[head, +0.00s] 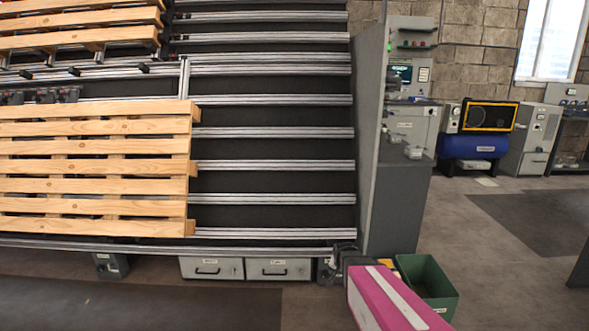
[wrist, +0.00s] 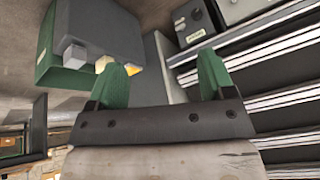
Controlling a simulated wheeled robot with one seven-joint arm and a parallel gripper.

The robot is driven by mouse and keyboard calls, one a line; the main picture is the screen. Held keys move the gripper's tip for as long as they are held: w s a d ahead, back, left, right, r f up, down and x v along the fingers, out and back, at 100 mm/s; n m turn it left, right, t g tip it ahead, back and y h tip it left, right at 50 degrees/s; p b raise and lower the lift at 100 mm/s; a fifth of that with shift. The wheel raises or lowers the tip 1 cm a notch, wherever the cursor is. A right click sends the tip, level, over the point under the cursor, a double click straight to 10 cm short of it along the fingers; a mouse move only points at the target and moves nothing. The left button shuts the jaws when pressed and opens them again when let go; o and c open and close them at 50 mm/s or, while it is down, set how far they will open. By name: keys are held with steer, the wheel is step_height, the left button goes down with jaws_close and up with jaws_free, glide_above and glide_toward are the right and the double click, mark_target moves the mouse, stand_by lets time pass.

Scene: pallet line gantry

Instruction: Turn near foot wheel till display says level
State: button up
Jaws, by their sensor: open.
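The pallet line frame's lower right corner (head: 345,247) has a dark foot assembly (head: 327,270) under it. Another grey foot or bracket (head: 110,265) is farther left under the front rail. I cannot make out a foot wheel clearly on either. A small dark display screen (head: 402,75) is on the grey cabinet at the back right; its text is too small to read. In the wrist view my gripper (wrist: 165,80) is open, its two green fingers wide apart with nothing held. I cannot pick out the gripper in the head view. No foot wheel shows between the fingers.
A green bin (head: 432,290) stands on the floor at the lower right; it also shows in the wrist view (wrist: 45,55). Two grey drawers (head: 211,268) sit under the line. A wooden pallet (head: 95,170) lies on the rails. Open floor (head: 465,240) extends to the right.

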steer(key=s+r+n+g, duration=0.2)
steer(key=s+r, duration=0.2)
steer(key=s, duration=0.4)
steer(key=s+r+n+g, duration=0.2)
steer(key=s+r+n, duration=0.1)
steer(key=s, duration=0.6)
steer(key=shift+s+a+r+g+y, duration=0.25)
steer(key=shift+r+g+y, duration=0.15)
steer(key=shift+r, duration=0.2)
